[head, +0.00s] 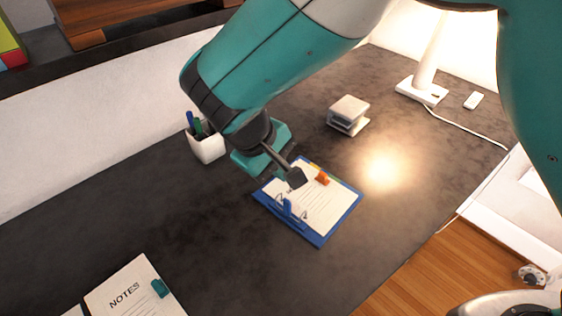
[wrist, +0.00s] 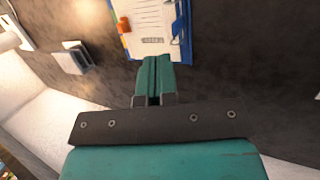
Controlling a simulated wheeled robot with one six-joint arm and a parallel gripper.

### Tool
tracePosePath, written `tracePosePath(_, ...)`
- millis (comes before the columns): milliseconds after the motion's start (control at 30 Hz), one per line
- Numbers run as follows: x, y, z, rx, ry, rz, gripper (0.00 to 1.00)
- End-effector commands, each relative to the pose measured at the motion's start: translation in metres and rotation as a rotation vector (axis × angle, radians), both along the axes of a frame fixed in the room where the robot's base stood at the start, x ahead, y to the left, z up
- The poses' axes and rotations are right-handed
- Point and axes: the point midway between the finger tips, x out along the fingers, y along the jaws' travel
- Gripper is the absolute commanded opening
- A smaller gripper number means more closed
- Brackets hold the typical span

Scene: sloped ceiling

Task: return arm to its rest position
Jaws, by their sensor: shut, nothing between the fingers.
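My arm reaches down from the top right in the head view. My gripper (head: 293,178) is over the upper edge of a blue clipboard (head: 319,239) with a written sheet on it. In the wrist view my gripper (wrist: 153,62) shows its two teal fingers closed together with nothing held. The clipboard (wrist: 180,52) lies just beyond the fingertips in that view. I cannot tell how high the fingertips are above the board. An orange clip (head: 322,178) sits on the sheet near my gripper.
The dark desk also holds a white pen cup (head: 209,149), a small stacked block (head: 348,114), a white lamp base (head: 419,91) with a cord, and a NOTES pad (head: 128,290) at the lower left. The desk between pad and clipboard is clear. A white wall rises behind.

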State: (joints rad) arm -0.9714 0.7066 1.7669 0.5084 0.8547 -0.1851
Motion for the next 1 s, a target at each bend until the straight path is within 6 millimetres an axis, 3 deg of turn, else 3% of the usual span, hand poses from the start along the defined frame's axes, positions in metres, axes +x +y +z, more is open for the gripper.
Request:
tracePosePath(367, 0.001, -0.006, 0.006, 0.018, 0.007, -0.008, 0.0)
tracePosePath(467, 0.003, -0.025, 0.026, 0.08, 0.03, -0.029, 0.0)
tracePosePath(567, -0.003, -0.057, 0.057, 0.185, 0.065, -0.063, 0.0)
tracePosePath(667, -0.021, -0.091, 0.087, 0.313, 0.098, -0.096, 0.0)
tracePosePath(800, -0.062, -0.13, 0.121, 0.493, 0.123, -0.134, 0.0)
tracePosePath(1000, -0.122, -0.153, 0.145, 0.684, 0.129, -0.162, 0.0)
